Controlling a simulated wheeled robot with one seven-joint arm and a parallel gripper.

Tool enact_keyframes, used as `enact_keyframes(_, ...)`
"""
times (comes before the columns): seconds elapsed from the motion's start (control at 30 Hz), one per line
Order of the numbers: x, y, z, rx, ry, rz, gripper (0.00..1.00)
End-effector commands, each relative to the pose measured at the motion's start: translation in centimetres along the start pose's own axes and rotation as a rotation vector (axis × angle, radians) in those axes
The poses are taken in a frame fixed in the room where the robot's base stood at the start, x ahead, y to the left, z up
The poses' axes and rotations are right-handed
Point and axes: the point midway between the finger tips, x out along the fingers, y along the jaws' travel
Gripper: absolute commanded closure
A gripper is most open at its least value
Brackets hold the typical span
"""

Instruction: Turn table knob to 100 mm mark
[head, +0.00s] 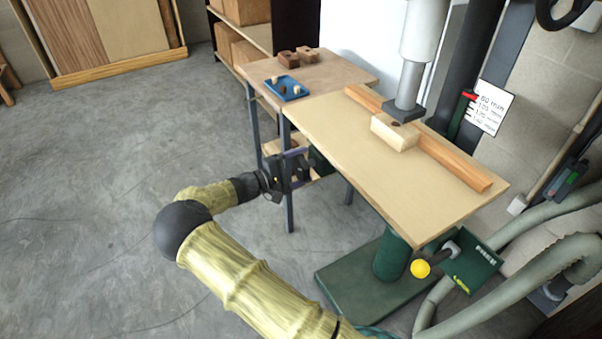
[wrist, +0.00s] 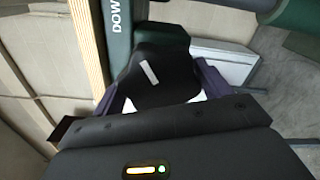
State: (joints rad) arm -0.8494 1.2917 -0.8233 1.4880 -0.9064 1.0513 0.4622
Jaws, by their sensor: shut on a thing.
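The knob (wrist: 150,72) is black with a white index line and sits beside a green panel with lettering starting "DOW" in the wrist view. My gripper (wrist: 163,88) has its purple fingers on both sides of the knob, shut on it. In the head view my gripper (head: 298,166) is at the left edge of the table, below its top, and the knob is mostly hidden there. The table (head: 420,208) has a tan top. A white scale (head: 491,108) stands behind it; its red pointer (head: 469,96) is near the top mark, above the 100 mm line.
A wood block (head: 394,133) sits on the table against a long wooden fence (head: 455,162), under the machine's spindle (head: 411,85). A side table with a blue tray (head: 287,88) adjoins at the back left. A yellow ball handle (head: 419,268) is below. Floor at left is clear.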

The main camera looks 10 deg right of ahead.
Motion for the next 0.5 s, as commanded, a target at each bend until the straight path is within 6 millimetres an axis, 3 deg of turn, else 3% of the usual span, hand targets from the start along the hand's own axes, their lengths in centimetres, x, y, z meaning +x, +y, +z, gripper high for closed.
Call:
enact_keyframes(0.03,-0.19,0.82,-0.23,0.058,0.005,0.017,0.46)
enact_keyframes(0.5,-0.23,1.03,-0.16,0.505,0.009,0.016,0.45)
